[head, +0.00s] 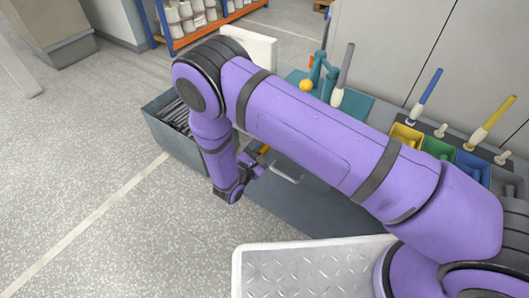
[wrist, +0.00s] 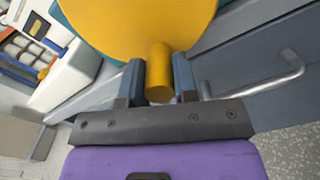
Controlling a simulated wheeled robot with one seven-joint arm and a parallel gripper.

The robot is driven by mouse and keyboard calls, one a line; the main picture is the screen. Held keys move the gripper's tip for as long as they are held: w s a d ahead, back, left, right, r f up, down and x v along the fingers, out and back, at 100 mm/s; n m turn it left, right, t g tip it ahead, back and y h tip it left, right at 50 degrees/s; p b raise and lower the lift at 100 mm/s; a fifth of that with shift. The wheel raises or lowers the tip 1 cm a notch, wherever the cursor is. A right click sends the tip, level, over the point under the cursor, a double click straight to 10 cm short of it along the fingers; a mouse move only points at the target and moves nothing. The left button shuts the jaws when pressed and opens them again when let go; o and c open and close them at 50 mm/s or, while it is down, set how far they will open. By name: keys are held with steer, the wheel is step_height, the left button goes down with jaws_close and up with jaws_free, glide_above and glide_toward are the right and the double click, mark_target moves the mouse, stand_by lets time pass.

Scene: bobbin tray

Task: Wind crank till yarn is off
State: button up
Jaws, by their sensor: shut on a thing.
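The yellow crank disc (wrist: 140,22) fills the top of the wrist view, with its round yellow handle (wrist: 159,72) sticking out towards me. My gripper (wrist: 159,85) is shut on this handle, one blue-grey finger on each side. In the head view my gripper (head: 254,168) is low at the front of the grey bench, and only a sliver of the yellow crank (head: 264,149) shows past my arm. A teal winding stand (head: 322,72) with an orange ball (head: 306,85) is on the bench, partly behind my arm. I cannot tell how much yarn is on any bobbin.
A bar handle (wrist: 265,78) sticks out from the bench front, right of the crank. A dark box (head: 180,150) of rods is at the left.

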steer(key=m, duration=0.1)
steer(key=a+m, duration=0.1)
steer(key=shift+w+r+m, duration=0.2)
steer(key=shift+w+m, duration=0.15)
steer(key=shift+m, duration=0.05)
steer(key=m, duration=0.1)
steer(key=a+r+m, duration=0.1)
steer(key=m, duration=0.1)
steer(key=shift+w+m, duration=0.3)
steer(key=shift+w, duration=0.1)
steer(key=m, duration=0.1)
steer(key=r+m, duration=0.1)
steer(key=m, duration=0.1)
steer(key=a+r+m, duration=0.1)
steer(key=m, duration=0.1)
steer(key=shift+w, duration=0.35)
step_height(320, 180, up, 2)
steer(key=m, duration=0.5)
steer(key=shift+r+m, duration=0.15)
steer(key=shift+m, duration=0.25)
steer(key=shift+s+d+r+m, duration=0.15)
steer(key=shift+r+m, duration=0.25)
steer(key=shift+m, duration=0.6)
steer(key=shift+d+r+m, duration=0.1)
steer(key=shift+r+m, duration=0.25)
steer(key=shift+m, duration=0.65)
steer(key=shift+s+d+r+m, duration=0.15)
steer(key=shift+r+m, duration=0.25)
steer(key=shift+m, duration=0.6)
steer(key=o, duration=0.9)
